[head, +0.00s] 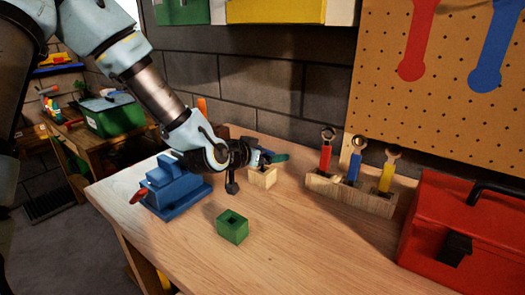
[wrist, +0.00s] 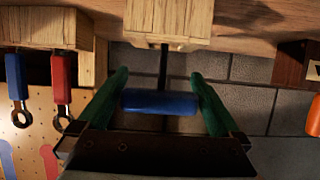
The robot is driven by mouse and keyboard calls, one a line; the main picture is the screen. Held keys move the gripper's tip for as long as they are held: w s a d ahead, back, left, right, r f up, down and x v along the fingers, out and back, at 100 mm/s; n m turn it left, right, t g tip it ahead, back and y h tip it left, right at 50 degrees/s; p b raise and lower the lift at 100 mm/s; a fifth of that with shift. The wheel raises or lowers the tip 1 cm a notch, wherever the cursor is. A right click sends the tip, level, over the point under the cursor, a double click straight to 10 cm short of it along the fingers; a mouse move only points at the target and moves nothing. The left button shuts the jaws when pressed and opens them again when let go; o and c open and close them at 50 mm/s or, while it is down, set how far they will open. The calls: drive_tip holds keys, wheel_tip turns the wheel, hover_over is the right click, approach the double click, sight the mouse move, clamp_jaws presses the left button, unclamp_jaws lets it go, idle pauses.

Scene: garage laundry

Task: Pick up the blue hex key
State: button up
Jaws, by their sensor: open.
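The blue hex key shows in the wrist view as a blue cylindrical handle (wrist: 160,103) with a thin dark shaft running into a pale wooden block (wrist: 166,22). In the head view the block (head: 262,177) stands on the workbench, and my gripper (head: 266,157) is at its top, mostly hiding the key. In the wrist view my gripper (wrist: 160,82) is open, with one green finger on each side of the blue handle. The handle lies between the fingers; whether either finger touches it I cannot tell.
A wooden rack (head: 348,194) with red, blue and yellow-handled wrenches stands right of the block. A red toolbox (head: 440,225) is at the right edge. A green hollow block (head: 232,228) and a blue vise (head: 172,188) are nearer. The front middle of the bench (head: 315,240) is clear.

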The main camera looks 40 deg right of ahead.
drive_tip(key=shift+d+f, duration=0.1)
drive_tip(key=shift+d, duration=0.1)
drive_tip(key=shift+c, duration=0.4)
drive_tip(key=c, duration=1)
drive_tip(key=shift+o, duration=0.2)
wheel_tip(320, 180, up, 16)
drive_tip(key=p, duration=0.3)
idle(0.5)
drive_tip(key=shift+w, duration=0.1)
